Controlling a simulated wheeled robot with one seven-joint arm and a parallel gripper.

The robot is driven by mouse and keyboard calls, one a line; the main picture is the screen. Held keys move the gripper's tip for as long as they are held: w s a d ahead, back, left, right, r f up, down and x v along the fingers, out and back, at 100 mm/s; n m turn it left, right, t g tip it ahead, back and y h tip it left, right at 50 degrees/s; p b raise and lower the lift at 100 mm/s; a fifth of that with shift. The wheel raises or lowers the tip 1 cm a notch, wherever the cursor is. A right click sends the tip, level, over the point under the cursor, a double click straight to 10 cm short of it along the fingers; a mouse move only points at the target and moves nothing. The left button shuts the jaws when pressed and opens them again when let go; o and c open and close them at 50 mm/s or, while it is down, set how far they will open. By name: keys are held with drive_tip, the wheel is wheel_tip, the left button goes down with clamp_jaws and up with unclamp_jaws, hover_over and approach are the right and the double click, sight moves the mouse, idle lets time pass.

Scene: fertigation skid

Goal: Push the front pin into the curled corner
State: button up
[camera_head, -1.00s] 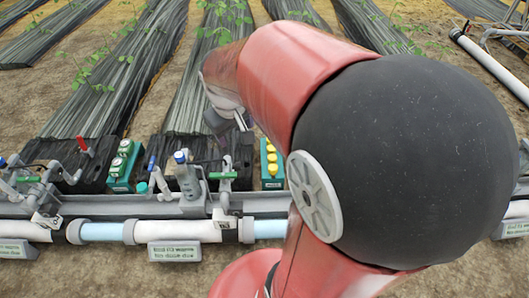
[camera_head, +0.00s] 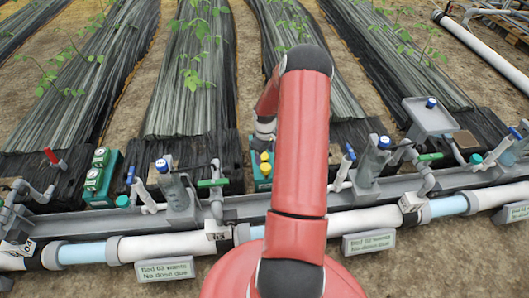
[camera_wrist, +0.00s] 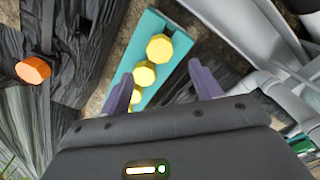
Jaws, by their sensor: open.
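My gripper (camera_wrist: 161,78) is open, its two purple-grey fingers apart with nothing between them that I can see held. In the wrist view a teal holder (camera_wrist: 151,26) with a row of yellow hexagonal heads (camera_wrist: 145,73) lies beneath and beyond the fingers. In the head view my gripper (camera_head: 265,132) hangs just above this teal holder (camera_head: 262,185), partly covering it. An orange round head (camera_wrist: 33,70), possibly a pin, sits on dark film at the left of the wrist view. I cannot make out a curled corner or tell which pin is the front one.
Grey pipes (camera_wrist: 268,85) and a valve stand close on the right in the wrist view. A second teal box (camera_head: 103,178) stands left; a grey tray (camera_head: 428,118) stands right.

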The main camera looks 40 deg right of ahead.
sight(265, 166)
wheel_tip(265, 166, down, 7)
drive_tip(key=shift+f+b, duration=0.1)
drive_tip(key=shift+b, duration=0.4)
drive_tip(key=c, duration=1)
drive_tip(key=shift+r+p, duration=2)
drive_tip(key=shift+r, duration=1.25)
drive_tip(key=shift+c, duration=0.2)
